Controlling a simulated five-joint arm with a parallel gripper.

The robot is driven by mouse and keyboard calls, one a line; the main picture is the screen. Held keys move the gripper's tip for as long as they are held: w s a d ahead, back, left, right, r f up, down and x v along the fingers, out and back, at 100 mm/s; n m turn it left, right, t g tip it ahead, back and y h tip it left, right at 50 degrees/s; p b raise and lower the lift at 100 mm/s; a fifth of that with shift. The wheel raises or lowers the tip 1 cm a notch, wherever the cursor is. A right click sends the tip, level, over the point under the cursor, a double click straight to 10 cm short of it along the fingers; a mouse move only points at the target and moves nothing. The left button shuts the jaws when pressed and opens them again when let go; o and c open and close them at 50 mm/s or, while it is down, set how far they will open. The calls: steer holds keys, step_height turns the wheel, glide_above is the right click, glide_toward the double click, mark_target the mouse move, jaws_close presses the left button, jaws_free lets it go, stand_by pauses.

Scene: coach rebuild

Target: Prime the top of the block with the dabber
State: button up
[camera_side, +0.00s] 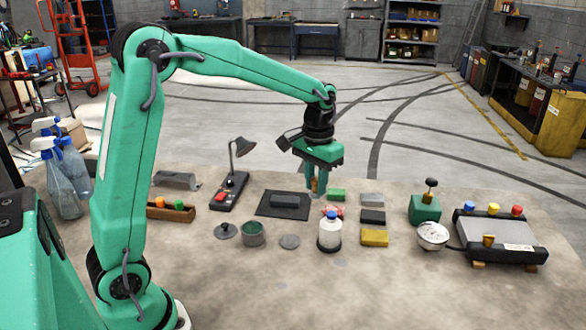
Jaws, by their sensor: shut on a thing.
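My gripper (314,184) points down behind the white bottle and to the right of the dark mat. Its fingers are shut on a slim brown-orange piece, which I take to be the dabber (314,186); its lower end is hard to make out. A dark grey block (284,201) lies on the black mat (268,212), to the left of my gripper and apart from it. The block's top is bare to view.
A lamp (236,160) stands behind left. A gauge (432,235) stands right.

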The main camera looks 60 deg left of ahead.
steer(key=w+a+f+n, duration=0.3)
steer(key=w+a, duration=0.1)
steer(key=a, duration=0.5)
steer(key=w+a+f+n, duration=0.3)
steer(key=a+f+n, duration=0.1)
steer(key=a, duration=0.4)
steer(key=shift+w+a, duration=0.35)
steer(key=shift+w, duration=0.05)
steer(key=shift+f, duration=3.25)
steer(key=shift+s+a+f, duration=0.25)
steer(key=shift+f, duration=0.4)
steer(key=shift+s+a, duration=2.6)
steer(key=shift+s, duration=0.1)
steer(key=shift+w+d, duration=2.95)
steer(key=shift+w, duration=0.05)
step_height(320, 180, up, 8)
